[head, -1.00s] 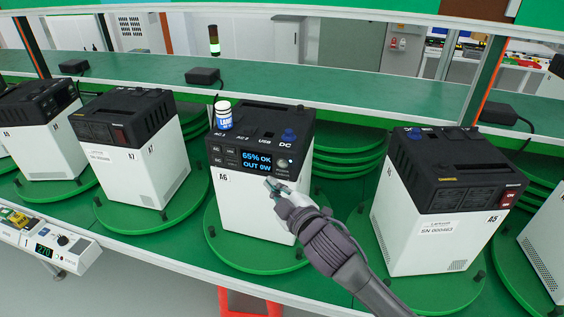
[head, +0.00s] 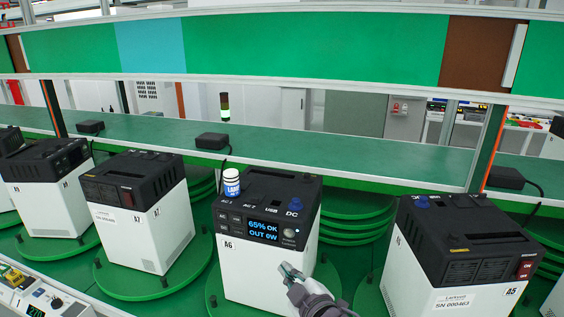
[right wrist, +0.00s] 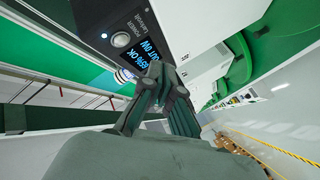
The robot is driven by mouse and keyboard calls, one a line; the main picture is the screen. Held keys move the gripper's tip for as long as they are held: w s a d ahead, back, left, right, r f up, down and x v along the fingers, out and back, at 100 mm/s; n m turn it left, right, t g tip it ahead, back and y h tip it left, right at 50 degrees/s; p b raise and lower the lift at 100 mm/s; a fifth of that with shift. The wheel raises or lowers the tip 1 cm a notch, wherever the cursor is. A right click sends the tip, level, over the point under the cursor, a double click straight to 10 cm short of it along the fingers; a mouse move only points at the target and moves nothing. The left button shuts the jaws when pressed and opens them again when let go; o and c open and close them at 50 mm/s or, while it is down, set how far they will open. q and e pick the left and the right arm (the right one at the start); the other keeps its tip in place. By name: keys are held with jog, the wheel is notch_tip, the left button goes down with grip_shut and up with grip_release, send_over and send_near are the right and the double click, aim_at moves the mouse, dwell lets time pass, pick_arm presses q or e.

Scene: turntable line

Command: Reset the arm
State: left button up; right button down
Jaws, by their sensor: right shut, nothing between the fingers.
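My right gripper (head: 290,271) is shut and empty in the head view, in front of the lower right part of the white front of unit A6 (head: 250,270). The right wrist view shows its fingers (right wrist: 160,75) closed together below the unit's lit screen (right wrist: 140,40). In the head view that screen (head: 263,231) reads "65% OK OUT 0W". The round power button (head: 290,233) sits right of the screen, above the fingertips. Whether the fingers touch the unit I cannot tell. My left gripper is not in view.
More black-and-white units stand on green turntables: A7 (head: 130,232) to the left and A5 (head: 440,270) to the right. A small white bottle (head: 231,183) stands on top of A6. A control box (head: 35,296) is at the lower left. A green shelf (head: 350,165) runs behind.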

jog(key=s+d+f+m+g+h, duration=0.4)
jog(key=s+d+f+m, duration=0.2)
jog(key=s+d+f, duration=0.45)
jog(key=s+d+f+m+g+h, duration=0.1)
jog(key=s+d+f+m+g, duration=0.25)
jog(key=s, duration=0.65)
jog(key=s+d+f+m+g+h, duration=0.1)
jog(key=s+d+f+m+g, duration=0.25)
jog(key=s, duration=0.75)
notch_tip(320, 180, down, 31)
jog(key=s+d+n+g+b, duration=0.1)
jog(key=s+n+g+b, duration=0.1)
jog(key=b, duration=0.2)
pick_arm(q)
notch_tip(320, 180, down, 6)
jog(key=b, duration=0.2)
pick_arm(e)
jog(key=s+d+f, duration=0.3)
jog(key=s+f, duration=1.3)
jog(key=f, duration=0.1)
jog(key=shift+s+f+g+h, duration=0.2)
jog(key=shift+g+h, duration=0.1)
jog(key=shift+g, duration=0.1)
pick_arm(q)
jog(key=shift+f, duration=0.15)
pick_arm(e)
jog(key=shift+d, duration=0.1)
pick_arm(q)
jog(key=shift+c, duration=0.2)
